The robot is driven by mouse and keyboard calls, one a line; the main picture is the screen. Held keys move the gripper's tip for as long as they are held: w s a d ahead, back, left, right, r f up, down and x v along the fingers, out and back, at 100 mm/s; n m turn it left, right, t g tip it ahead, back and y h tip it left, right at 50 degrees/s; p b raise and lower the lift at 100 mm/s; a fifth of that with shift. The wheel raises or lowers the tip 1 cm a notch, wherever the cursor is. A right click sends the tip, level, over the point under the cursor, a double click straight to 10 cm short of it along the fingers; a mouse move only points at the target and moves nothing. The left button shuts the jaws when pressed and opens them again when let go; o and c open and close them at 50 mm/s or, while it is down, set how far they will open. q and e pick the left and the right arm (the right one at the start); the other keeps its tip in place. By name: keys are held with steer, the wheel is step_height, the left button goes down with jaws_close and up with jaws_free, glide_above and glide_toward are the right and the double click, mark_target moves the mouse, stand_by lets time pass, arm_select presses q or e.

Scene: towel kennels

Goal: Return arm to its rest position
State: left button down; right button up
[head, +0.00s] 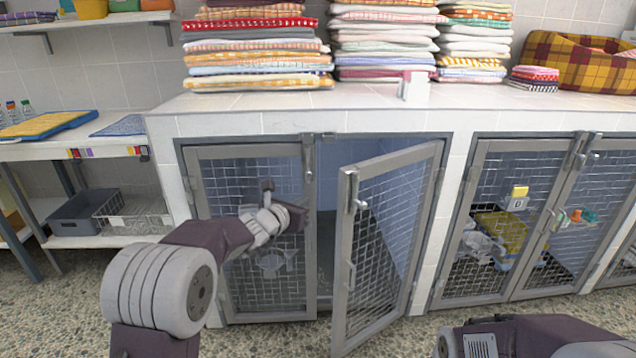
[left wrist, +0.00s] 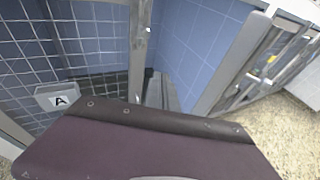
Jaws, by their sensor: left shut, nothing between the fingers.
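My left arm reaches in from the left in the head view, and its gripper (head: 296,217) is shut and empty in front of the left kennel's closed mesh door (head: 225,185). I cannot tell whether it touches the mesh. The kennel's right mesh door (head: 390,230) stands swung open toward me, to the right of the gripper.
The tiled counter (head: 300,105) bears stacks of folded towels (head: 257,50) and a plaid pet bed (head: 575,62). A second kennel with closed doors (head: 500,220) stands right. A shelf unit (head: 85,150) with a wire basket (head: 135,215) stands left.

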arm_select(q)
steer(key=s+f+m+g, duration=0.3)
steer(key=s+f+m, duration=0.25)
steer(key=s, duration=0.25)
steer(key=s+d+f+m+g, duration=0.1)
steer(key=s+f+m+g, duration=0.25)
steer(key=s+m, duration=0.35)
steer(key=s+f+m+g, duration=0.2)
steer(key=s+f+m, duration=0.3)
steer(key=s, duration=0.3)
steer(key=s+a+f+m+g+y, duration=0.2)
steer(key=s+a+f+m, duration=0.25)
steer(key=s+m, duration=0.3)
steer(key=s+a+f+m+g+y, duration=0.3)
steer(key=s+a+m, duration=0.25)
steer(key=s, duration=0.25)
step_height(320, 180, up, 35)
steer(key=d+m+p, duration=0.1)
steer(key=p, duration=3.4)
steer(key=shift+w, duration=0.3)
